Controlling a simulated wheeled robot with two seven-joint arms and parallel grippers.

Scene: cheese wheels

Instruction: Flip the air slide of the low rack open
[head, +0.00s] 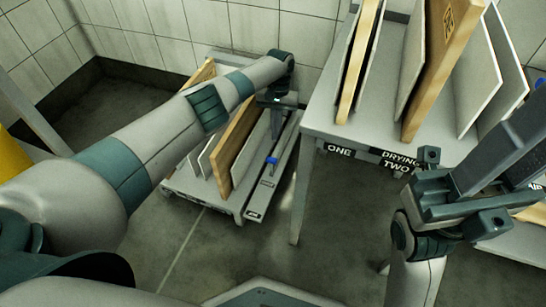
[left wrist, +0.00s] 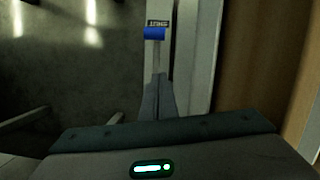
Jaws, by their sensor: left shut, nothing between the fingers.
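The low rack (head: 238,214) stands on the floor left of the table and holds upright boards. A narrow grey rail, the air slide (head: 283,158), runs along its right side. It has a blue knob (head: 271,160) and small labels (head: 267,183). My left gripper (head: 276,122) is shut and empty over the rail, farther back than the knob. In the left wrist view the closed fingers (left wrist: 157,95) point toward the blue knob (left wrist: 154,33), with a gap in the picture. A label beside the knob is too small to read surely. My right gripper (head: 460,190) is at the right, its jaw state unclear.
A table (head: 325,105) with tall boards stands right of the low rack, its leg (head: 298,205) close to the rail. Boards (head: 236,145) stand on the rack's left side. The wall is behind. Floor in front is clear.

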